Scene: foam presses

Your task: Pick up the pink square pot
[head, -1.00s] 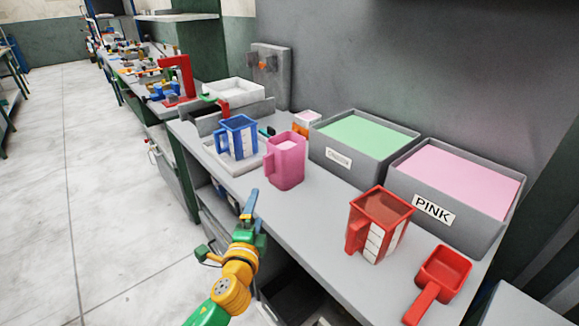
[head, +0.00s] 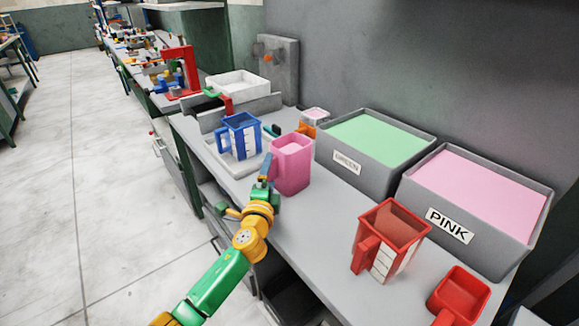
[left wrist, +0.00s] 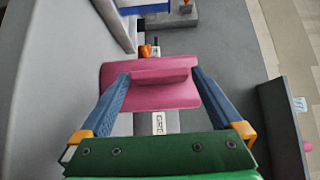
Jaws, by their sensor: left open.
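The pink square pot (head: 291,165) stands upright on the grey bench, right of the blue jug. In the left wrist view the pot (left wrist: 155,97) lies ahead, its ridge-like handle (left wrist: 148,77) between my fingers. My left gripper (head: 265,168) is at the pot's near left side in the head view. In the left wrist view its blue fingers (left wrist: 160,72) are spread apart, one on each side of the handle, with gaps beside it. Part of the pot's left side is hidden by the gripper in the head view. My right gripper is in neither view.
A blue measuring jug (head: 239,136) stands close left of the pot. The GREEN bin (head: 345,166) and PINK bin (head: 440,222) line the wall side. A red jug (head: 388,240) and red scoop (head: 458,296) stand nearer. Bare bench lies right of the pot.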

